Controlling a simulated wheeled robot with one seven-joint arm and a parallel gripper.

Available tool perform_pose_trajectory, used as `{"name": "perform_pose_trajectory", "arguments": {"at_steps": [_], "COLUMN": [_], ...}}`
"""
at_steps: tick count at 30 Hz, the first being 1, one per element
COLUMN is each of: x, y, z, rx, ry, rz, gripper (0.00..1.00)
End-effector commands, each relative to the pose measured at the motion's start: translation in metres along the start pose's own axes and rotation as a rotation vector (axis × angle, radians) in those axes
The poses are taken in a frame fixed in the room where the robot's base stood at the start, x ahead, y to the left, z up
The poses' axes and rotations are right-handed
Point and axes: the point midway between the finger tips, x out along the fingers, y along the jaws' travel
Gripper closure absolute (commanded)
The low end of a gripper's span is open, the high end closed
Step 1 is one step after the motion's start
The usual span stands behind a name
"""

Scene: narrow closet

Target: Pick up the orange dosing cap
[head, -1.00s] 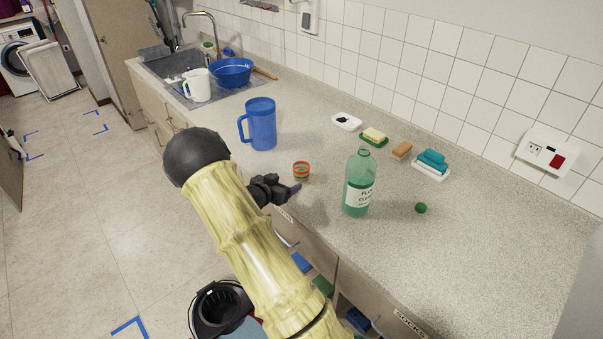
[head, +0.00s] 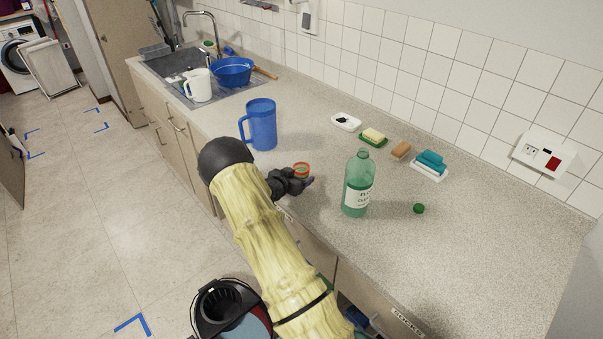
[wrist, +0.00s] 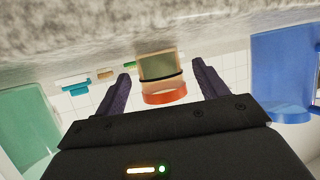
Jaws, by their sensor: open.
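The orange dosing cap (head: 301,169) stands on the counter near its front edge, partly hidden behind my gripper (head: 302,184) in the head view. It is a small cup with a bright orange rim. In the wrist view, which is upside down, the cap (wrist: 163,72) appears centred between my two fingers, with its orange rim lower in the picture and its base towards the counter. My gripper (wrist: 160,84) is open, with visible space on both sides of the cap. I cannot tell how far the fingertips reach alongside it.
A green bottle (head: 357,190) stands to the right of the cap and a blue jug (head: 262,126) behind it to the left. A green cap (head: 419,208) lies farther right. Soap dishes and sponges line the wall. The counter's right part is clear.

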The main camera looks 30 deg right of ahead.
Motion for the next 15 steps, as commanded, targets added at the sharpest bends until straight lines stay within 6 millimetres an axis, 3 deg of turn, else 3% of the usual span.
{"name": "perform_pose_trajectory", "arguments": {"at_steps": [6,15], "x": [0.025,0.027], "y": [0.000,0.000], "z": [-0.002,-0.001], "rx": [-0.001,-0.001], "ry": [0.000,0.000], "rz": [0.000,-0.001], "gripper": [0.28,0.28]}}
